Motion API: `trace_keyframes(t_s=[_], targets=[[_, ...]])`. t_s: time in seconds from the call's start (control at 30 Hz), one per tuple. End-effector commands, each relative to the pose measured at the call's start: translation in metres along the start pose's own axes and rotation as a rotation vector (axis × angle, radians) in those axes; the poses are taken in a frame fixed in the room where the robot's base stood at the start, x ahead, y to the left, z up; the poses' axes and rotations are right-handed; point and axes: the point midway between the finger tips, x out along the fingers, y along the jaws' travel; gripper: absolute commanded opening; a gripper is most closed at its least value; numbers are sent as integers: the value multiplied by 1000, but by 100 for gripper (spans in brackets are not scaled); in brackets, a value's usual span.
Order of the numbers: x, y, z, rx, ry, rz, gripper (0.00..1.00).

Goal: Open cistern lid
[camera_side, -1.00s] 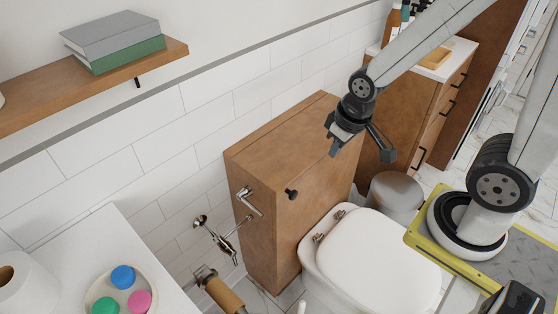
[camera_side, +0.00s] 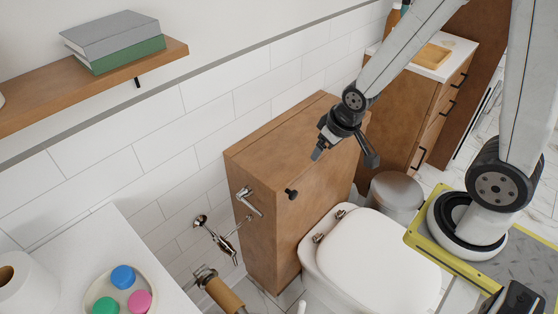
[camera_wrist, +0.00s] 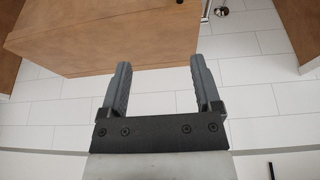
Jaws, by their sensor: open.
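The cistern is a tall brown wooden box (camera_side: 258,215) against the tiled wall behind the toilet. Its lid (camera_side: 270,135) is the flat wooden top and looks closed. A small black knob (camera_side: 291,194) sits on the box's front side, near the top. My gripper (camera_side: 344,158) is open and empty, over the right end of the box in the side view. Whether it touches the lid cannot be told there. In the wrist view, the box (camera_wrist: 90,30) lies beyond my open fingers (camera_wrist: 160,63), with nothing between them.
The white toilet (camera_side: 375,260) has its seat cover down in front of the box. A grey bin (camera_side: 394,191) and a wooden cabinet (camera_side: 408,110) stand to the right. A chrome flush handle (camera_side: 249,201) sticks out on the left. A shelf with books (camera_side: 115,45) is upper left.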

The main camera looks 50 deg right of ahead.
Motion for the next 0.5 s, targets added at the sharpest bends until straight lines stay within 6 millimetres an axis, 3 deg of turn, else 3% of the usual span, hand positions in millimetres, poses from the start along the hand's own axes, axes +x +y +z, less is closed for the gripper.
trace_keyframes(t_s=[0.5], targets=[[92,19,-19,88,246,-87,81]])
